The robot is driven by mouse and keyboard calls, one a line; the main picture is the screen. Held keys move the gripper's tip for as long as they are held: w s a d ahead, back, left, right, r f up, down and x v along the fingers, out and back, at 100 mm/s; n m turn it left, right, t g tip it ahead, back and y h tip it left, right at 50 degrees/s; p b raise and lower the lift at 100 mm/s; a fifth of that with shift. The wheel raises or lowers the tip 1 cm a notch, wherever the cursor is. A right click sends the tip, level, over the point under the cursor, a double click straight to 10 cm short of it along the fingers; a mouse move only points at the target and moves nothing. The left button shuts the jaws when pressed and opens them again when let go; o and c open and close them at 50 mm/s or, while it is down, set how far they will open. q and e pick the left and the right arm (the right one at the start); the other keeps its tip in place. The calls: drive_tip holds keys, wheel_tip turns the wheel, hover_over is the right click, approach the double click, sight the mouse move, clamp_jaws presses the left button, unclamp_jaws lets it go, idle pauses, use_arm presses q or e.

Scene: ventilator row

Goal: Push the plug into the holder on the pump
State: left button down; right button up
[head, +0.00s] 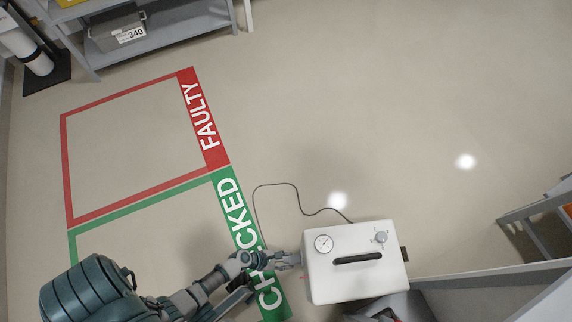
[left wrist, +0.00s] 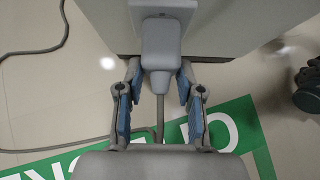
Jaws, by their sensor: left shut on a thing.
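The pump (head: 340,285) is a white box with a gauge, a knob and a black handle on top. My left gripper (head: 292,259) is at its left side. In the left wrist view the grey plug (left wrist: 160,52) is between the fingertips of my left gripper (left wrist: 160,75), which is shut on it. The plug's far end is against a grey holder (left wrist: 166,7) on the pump's side wall (left wrist: 222,28); how deep it sits I cannot tell. The cord (left wrist: 160,118) runs back from the plug between the fingers. My right gripper is not seen.
The cord (head: 256,200) loops over the floor behind the pump. Floor markings read CHECKED (head: 236,205) in green and FAULTY (head: 200,115) in red. A grey shelf (head: 165,35) stands at the far left and a grey frame (head: 535,215) at the right. Floor beyond the pump is clear.

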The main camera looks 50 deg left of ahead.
use_arm(q)
drive_tip(key=c, duration=0.7)
unclamp_jaws()
drive_tip(key=shift+o, duration=0.2)
drive_tip(key=v, duration=1.2)
drive_tip(key=shift+f, duration=0.1)
